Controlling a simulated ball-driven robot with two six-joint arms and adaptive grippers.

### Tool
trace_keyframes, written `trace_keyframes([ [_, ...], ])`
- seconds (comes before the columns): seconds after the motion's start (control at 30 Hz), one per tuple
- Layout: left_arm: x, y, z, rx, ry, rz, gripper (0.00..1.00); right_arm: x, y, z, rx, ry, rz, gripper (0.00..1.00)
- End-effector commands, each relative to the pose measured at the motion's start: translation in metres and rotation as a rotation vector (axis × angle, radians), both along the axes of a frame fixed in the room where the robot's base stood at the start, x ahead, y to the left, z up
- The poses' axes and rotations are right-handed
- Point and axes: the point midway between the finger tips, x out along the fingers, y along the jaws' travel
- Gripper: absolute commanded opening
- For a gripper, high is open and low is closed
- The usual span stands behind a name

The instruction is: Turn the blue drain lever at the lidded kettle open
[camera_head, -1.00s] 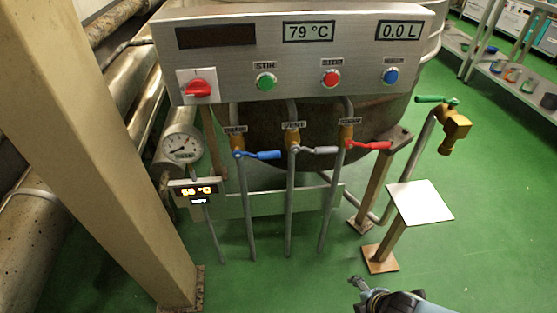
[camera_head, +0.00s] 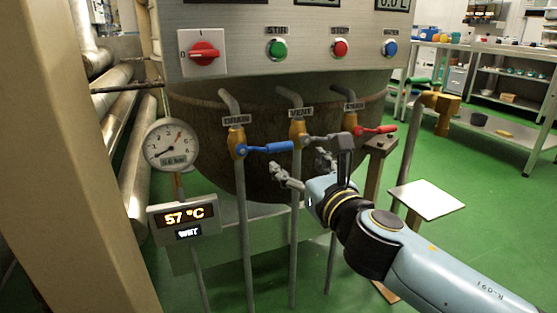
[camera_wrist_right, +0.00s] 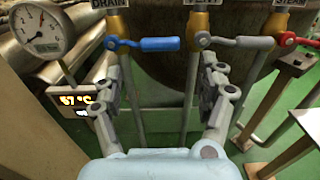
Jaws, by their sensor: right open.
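The blue drain lever (camera_head: 268,148) sits on a brass valve (camera_head: 237,143) under the DRAIN label and points right, roughly level. It also shows in the right wrist view (camera_wrist_right: 160,44), ahead of and between my fingers. My right gripper (camera_head: 298,162) is open and empty, below and right of the blue lever, near the grey vent lever (camera_head: 318,138). In the right wrist view its fingers (camera_wrist_right: 167,70) are spread wide, with the blue lever's grip just beyond them; I see no contact. The dark kettle (camera_head: 200,108) is behind the pipes. My left gripper is out of view.
The red steam lever (camera_head: 376,130) is to the right. A round gauge (camera_head: 171,145) and a 57 °C display (camera_head: 184,217) stand left of the drain pipe.

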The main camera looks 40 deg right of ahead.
Motion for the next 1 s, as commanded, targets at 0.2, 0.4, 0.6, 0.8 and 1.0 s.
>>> trace_keyframes([
  [0.2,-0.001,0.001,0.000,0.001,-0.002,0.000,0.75,0.039,-0.009,0.004,0.002,-0.006,0.000,0.75],
  [0.4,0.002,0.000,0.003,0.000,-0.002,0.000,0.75,0.075,-0.018,0.003,0.001,-0.003,0.000,0.75],
  [0.6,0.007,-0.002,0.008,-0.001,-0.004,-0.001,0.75,0.096,-0.023,0.002,0.002,-0.001,0.001,0.75],
  [0.8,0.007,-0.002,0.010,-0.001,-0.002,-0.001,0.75,0.099,-0.024,0.002,0.003,-0.001,0.001,0.75],
  [1.0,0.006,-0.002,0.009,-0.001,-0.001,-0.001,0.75,0.099,-0.024,0.002,0.003,-0.001,0.001,0.66],
])
